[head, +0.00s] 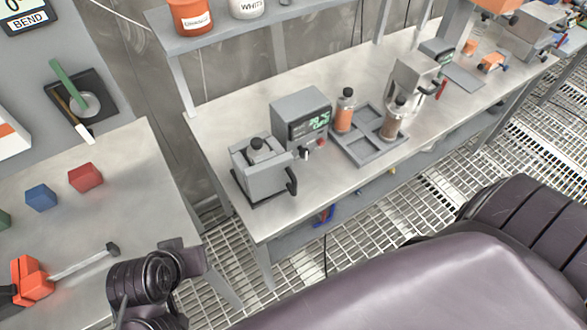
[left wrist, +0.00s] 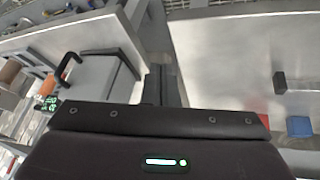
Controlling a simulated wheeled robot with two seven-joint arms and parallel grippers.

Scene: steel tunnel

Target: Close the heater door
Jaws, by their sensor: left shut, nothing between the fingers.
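The heater is a grey box (head: 260,170) with a black knob on top and a black handle (head: 291,181) on its right side, near the front edge of the metal bench. A grey unit with a green temperature display (head: 302,118) stands behind it. In the left wrist view the grey box (left wrist: 95,65) and its handle (left wrist: 68,66) are at upper left. I cannot tell how far the door stands open. My right gripper is not in view.
A grey tray (head: 358,155) with two bottles is right of the display unit. Another grey device (head: 412,82) stands farther along the bench. A left table (head: 115,165) holds red and blue blocks. A gap with grated floor (head: 225,235) separates the table and bench.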

